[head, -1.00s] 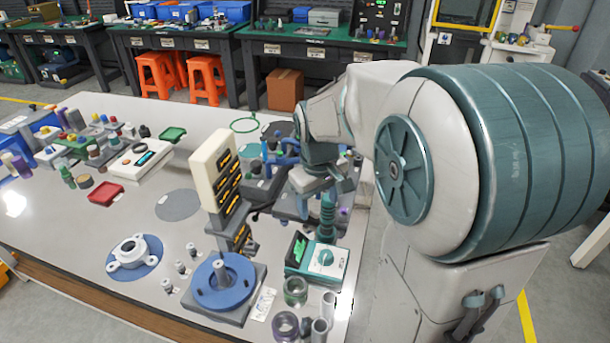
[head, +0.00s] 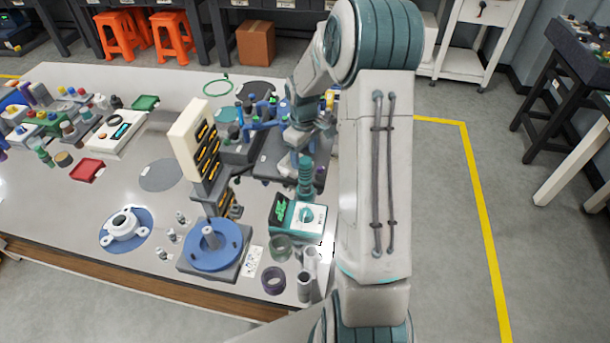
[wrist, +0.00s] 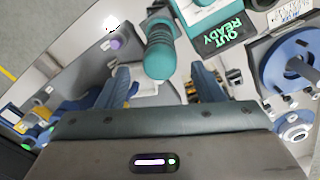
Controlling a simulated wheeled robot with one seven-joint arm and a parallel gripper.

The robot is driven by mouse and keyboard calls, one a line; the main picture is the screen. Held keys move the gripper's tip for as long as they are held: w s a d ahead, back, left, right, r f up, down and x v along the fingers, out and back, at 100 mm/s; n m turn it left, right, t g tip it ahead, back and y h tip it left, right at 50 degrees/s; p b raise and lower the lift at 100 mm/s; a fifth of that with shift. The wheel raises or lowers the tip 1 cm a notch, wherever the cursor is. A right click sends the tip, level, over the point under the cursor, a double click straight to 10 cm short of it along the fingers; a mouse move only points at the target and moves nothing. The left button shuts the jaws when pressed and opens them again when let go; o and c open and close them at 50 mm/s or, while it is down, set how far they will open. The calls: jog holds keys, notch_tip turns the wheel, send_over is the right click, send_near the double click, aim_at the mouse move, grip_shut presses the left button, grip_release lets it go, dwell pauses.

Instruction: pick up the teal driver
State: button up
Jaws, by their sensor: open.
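The teal driver (head: 306,180) has a ribbed teal handle and stands upright on the workbench, behind the teal-and-white tester box. In the wrist view the driver (wrist: 160,52) shows its rounded handle end toward me. My gripper (wrist: 162,84) is open, with its two blue-grey fingers apart and nothing between them. The driver's handle end lies in the gap's line, just beyond the fingertips. In the head view my gripper is directly above the driver, partly hidden by my arm. The driver's lower end is hidden.
The teal-and-white tester box (head: 297,217) with a green display stands close in front. A cream panel (head: 194,145) stands to the left. A blue round fixture (head: 213,246) and several clear and grey rings and tubes are nearer the front edge.

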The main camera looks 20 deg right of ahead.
aim_at(305, 168)
jog(key=shift+s+d+f+p, duration=0.1)
jog(key=shift+f+p, duration=0.3)
jog(key=shift+f, duration=1.2)
jog(key=shift+s+f+p, duration=0.1)
jog(key=shift+f+p, duration=0.3)
jog(key=shift+f, duration=1.2)
jog(key=c, duration=1.2)
